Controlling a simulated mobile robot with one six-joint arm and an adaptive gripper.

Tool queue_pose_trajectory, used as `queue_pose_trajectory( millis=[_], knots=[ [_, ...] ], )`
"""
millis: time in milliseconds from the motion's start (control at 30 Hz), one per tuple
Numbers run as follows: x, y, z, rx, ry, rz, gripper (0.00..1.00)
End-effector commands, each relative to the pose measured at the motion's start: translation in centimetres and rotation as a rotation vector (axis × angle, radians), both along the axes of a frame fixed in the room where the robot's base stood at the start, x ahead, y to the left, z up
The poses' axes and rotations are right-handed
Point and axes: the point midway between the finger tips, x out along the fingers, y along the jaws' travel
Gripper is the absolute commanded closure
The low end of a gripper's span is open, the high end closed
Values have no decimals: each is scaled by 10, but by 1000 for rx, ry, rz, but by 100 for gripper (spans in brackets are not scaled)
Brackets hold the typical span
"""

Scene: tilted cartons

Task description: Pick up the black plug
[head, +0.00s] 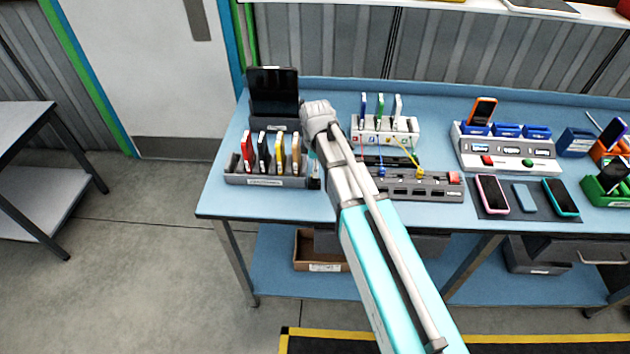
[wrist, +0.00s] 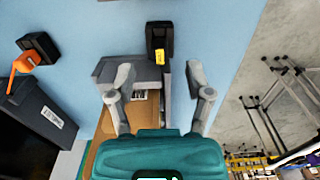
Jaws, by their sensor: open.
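In the wrist view, a small black upright piece with a yellow label (wrist: 158,40), which looks like the black plug, stands at the end of a grey rack (wrist: 130,71). My gripper (wrist: 160,75) is open, with its two grey fingers apart. The black piece shows beyond the gap between the fingertips; no contact is visible. In the head view, my gripper (head: 318,118) is above the right end of the grey card rack (head: 265,182). A narrow dark piece (head: 314,172) shows there, partly hidden by my arm.
A black tablet (head: 273,90) stands in a dock behind the rack. A grey strip with cables (head: 410,190) lies close on the right. In the wrist view, a black box with an orange part (wrist: 38,48) stands at left. The blue tabletop (head: 222,197) is bare at front left.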

Motion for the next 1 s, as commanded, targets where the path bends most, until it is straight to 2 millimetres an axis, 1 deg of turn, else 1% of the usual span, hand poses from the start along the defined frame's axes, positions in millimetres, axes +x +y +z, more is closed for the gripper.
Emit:
queue_pose_trajectory(
  millis=[33,100,500,633,1000],
  knots=[
    [0,0,-8,0,0,0,34],
    [0,1,-13,0,0,0,34],
    [0,2,-39,0,0,0,34],
    [0,2,-42,0,-1,0,34],
    [0,2,-42,0,-1,0,34]
  ],
)
